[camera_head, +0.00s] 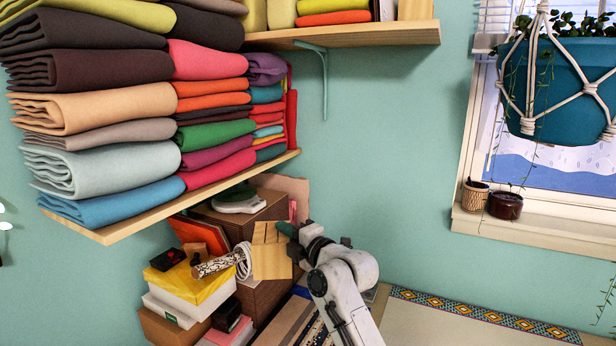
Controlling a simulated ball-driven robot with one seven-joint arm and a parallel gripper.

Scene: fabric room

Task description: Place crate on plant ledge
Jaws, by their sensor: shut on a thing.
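My gripper (290,232) is at the lower middle, at the end of my white and black arm. It is shut on a light wooden piece (270,260), which looks like the crate. The crate is seen from one face, in front of the stacked boxes; its far side and the exact grip are hidden. The plant ledge (545,228) is the pale window sill at the right, well apart from the crate. A woven pot (475,196) and a dark brown pot (505,206) stand at its left end.
A teal hanging planter (560,95) in white cord hangs before the window above the ledge. Shelves of folded fabric (100,160) jut out at the left. Boxes and a yellow-topped stack (190,290) crowd below. Wall space between arm and window is clear.

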